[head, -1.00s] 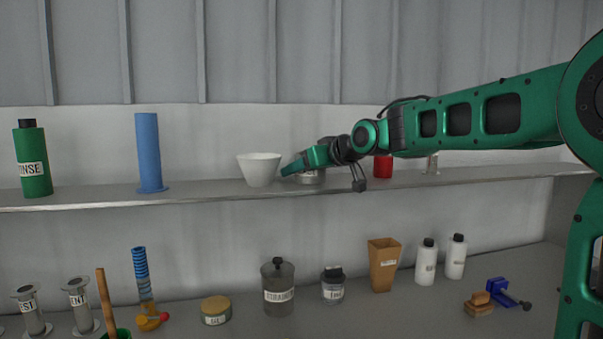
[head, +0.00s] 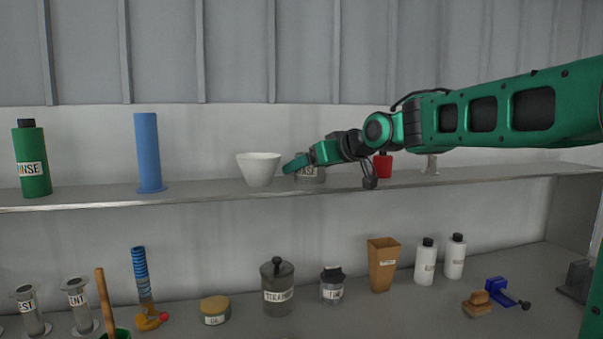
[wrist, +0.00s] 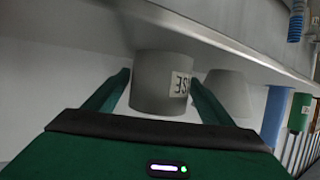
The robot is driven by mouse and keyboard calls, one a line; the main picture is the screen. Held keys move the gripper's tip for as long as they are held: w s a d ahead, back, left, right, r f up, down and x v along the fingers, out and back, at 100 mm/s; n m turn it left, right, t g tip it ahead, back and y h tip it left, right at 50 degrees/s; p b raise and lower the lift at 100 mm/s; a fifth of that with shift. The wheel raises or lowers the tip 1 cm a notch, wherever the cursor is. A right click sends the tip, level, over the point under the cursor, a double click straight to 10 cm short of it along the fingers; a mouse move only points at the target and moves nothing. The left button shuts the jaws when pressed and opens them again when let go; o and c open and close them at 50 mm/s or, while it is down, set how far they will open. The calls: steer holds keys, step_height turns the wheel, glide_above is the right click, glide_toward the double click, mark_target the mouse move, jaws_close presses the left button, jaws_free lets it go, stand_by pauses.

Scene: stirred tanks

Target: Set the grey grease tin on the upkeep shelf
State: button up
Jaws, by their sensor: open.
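The grey grease tin (head: 313,173) stands on the upper shelf (head: 220,192), just right of a white bowl. My gripper partly covers it in the head view. In the wrist view, which is upside down, the tin (wrist: 158,85) has its base at the shelf and part of its label shows. My gripper (head: 290,167) is open. In the wrist view its fingers (wrist: 160,77) lie on either side of the tin, with a gap visible at the left finger; contact at the right finger is unclear.
The white bowl (head: 260,169) is close on the left. A blue cylinder (head: 148,153) and green bottle (head: 31,160) stand further left, a red container (head: 383,166) right. Several jars and bottles, including a lidded grey jar (head: 277,288), stand on the bench below.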

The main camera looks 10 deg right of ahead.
steer(key=v, duration=0.8)
steer(key=shift+s+d+r, duration=0.15)
steer(key=shift+s+r, duration=0.05)
steer(key=shift+s, duration=0.1)
